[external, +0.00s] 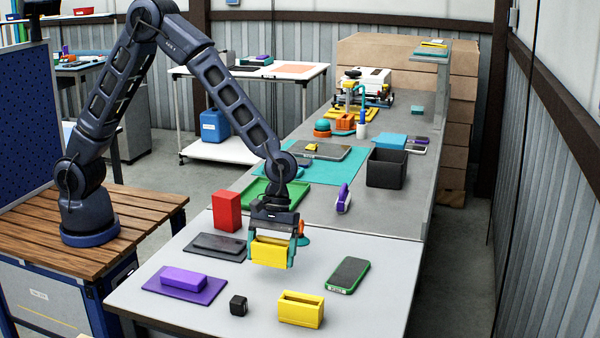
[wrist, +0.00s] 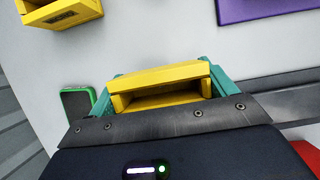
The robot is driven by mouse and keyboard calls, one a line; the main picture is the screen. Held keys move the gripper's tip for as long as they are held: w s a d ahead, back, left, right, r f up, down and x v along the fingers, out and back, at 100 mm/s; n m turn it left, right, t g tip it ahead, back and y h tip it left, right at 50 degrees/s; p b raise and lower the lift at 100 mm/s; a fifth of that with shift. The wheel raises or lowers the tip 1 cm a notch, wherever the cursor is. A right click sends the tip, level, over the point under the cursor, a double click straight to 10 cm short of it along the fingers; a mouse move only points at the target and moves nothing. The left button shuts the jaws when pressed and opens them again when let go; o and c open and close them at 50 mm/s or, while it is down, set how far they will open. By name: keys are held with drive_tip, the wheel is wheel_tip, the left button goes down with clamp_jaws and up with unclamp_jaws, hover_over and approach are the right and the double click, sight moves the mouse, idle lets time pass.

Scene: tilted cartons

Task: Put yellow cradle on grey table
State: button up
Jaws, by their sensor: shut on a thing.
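My gripper (external: 272,247) points down over the near light grey table (external: 390,290). Its teal fingers are shut on a yellow cradle (external: 269,254), one finger at each end. The held cradle looks level and seems to hang a little above the table. In the wrist view the same cradle (wrist: 160,76) sits between the fingers, its hollow side visible. A second yellow cradle (external: 301,311) with a slot stands on the near table, and it also shows at the upper left of the wrist view (wrist: 62,12).
Around my gripper are a red box (external: 227,211), a dark flat slab (external: 215,246), a purple block (external: 183,279) on a purple plate, a black cube (external: 238,305) and a green-edged phone (external: 348,275). A longer grey bench (external: 395,205) behind holds a black bin (external: 386,168) and a green tray (external: 285,196).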

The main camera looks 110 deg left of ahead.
sight(272, 278)
drive_tip(key=shift+f, duration=2.1)
drive_tip(key=shift+f, duration=0.1)
drive_tip(key=o, duration=0.9)
